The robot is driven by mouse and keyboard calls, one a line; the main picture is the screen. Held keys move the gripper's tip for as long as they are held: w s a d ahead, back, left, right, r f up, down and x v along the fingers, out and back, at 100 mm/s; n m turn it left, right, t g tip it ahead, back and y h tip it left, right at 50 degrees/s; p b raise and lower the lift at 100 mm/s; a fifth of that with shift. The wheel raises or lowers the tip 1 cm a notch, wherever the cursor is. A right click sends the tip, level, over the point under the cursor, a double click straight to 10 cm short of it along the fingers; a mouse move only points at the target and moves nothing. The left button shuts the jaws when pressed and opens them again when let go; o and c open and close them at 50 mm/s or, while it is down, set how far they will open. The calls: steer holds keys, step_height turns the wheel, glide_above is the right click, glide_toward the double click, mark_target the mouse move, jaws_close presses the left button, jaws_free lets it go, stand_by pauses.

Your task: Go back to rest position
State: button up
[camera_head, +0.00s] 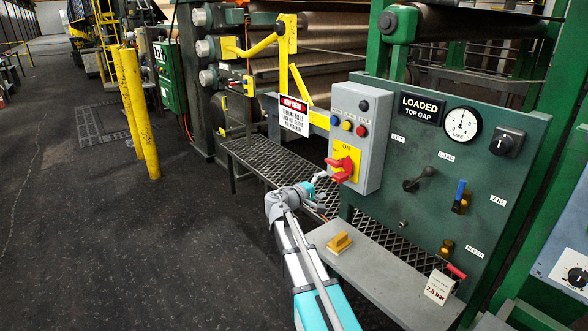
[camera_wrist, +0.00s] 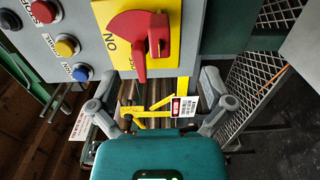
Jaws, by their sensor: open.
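My gripper (camera_head: 316,190) is at the end of my arm, just left of and below the grey control box (camera_head: 372,110) on the green panel. In the wrist view its two fingers are spread wide with nothing held between them (camera_wrist: 158,80). The red rotary switch (camera_head: 342,169) sits on a yellow plate on the lower part of the box. The switch (camera_wrist: 138,38) also shows in the wrist view, beyond the fingers and apart from them. The plate reads ON.
The green panel (camera_head: 420,155) carries a gauge, a lever and a blue-handled valve. A grey shelf (camera_head: 385,285) below it holds a yellow block (camera_head: 340,243) and a 2.5 bar card (camera_head: 439,287). Yellow posts (camera_head: 140,120) stand at left. Dark floor (camera_head: 80,230) is clear there.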

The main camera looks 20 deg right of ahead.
steer(key=shift+s, duration=0.1)
steer(key=s+a+f+m+g+y+p, duration=0.25)
steer(key=s+f+y, duration=0.2)
steer(key=s, duration=0.25)
steer(key=s+a+f+m+g+y+p, duration=0.1)
steer(key=s+a+f+g+y+p, duration=0.1)
steer(key=s+a+f+y, duration=0.3)
steer(key=s+a+f+g+y+p, duration=0.1)
steer(key=s+a+y+p, duration=0.2)
steer(key=s+a+y, duration=0.4)
steer(key=s+a, duration=0.5)
steer(key=shift+s+f+g, duration=0.2)
steer(key=shift+s+g, duration=0.1)
steer(key=shift+g, duration=0.05)
steer(key=shift+m+y, duration=0.25)
stand_by(1.3)
